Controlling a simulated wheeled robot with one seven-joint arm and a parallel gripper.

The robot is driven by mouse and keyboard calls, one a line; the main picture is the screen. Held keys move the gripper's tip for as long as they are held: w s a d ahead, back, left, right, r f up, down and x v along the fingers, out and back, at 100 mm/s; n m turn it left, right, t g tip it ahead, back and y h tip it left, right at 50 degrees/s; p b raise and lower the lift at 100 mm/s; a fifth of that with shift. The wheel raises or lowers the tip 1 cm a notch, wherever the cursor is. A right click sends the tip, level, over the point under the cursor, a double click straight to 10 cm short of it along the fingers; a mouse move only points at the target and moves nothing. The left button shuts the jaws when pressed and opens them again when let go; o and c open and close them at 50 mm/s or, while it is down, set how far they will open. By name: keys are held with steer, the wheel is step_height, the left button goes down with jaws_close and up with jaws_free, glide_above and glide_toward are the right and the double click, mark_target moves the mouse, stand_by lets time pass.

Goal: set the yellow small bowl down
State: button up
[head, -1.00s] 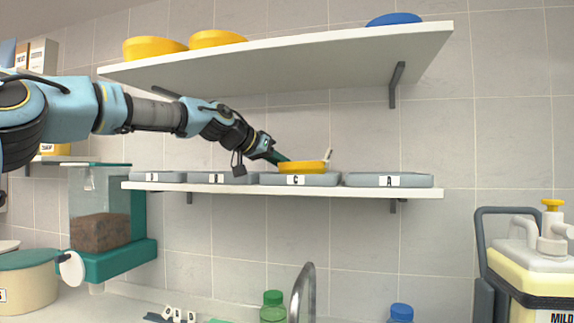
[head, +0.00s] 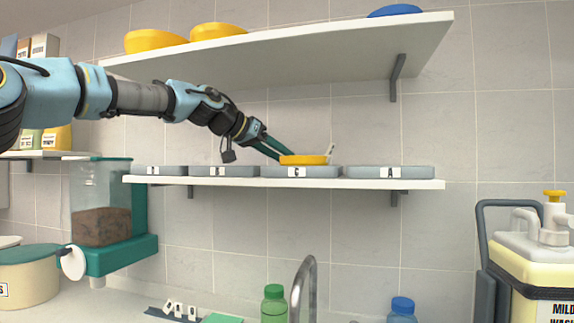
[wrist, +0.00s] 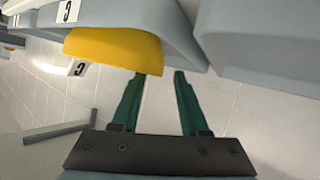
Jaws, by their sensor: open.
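The yellow small bowl (head: 303,160) rests in the grey tray marked C (head: 325,171) on the lower shelf. In the wrist view the bowl (wrist: 112,47) shows at the upper middle, against the grey tray. My gripper (head: 284,155) is at the bowl's left side in the head view. In the wrist view my gripper (wrist: 165,75) has its two green fingers apart with nothing between them. The left fingertip is close to the bowl's edge; I cannot tell whether they touch.
Grey trays stand on both sides, including tray A (head: 415,172) at right. The upper shelf (head: 300,52) overhangs the arm and holds two yellow bowls (head: 156,41) and a blue one (head: 396,11).

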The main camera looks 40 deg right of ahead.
steer(key=b+v, duration=0.3)
steer(key=v, duration=0.4)
steer(key=shift+a+r, duration=0.1)
steer(key=shift+a, duration=0.3)
steer(key=shift+a+r, duration=0.35)
steer(key=shift+a, duration=0.1)
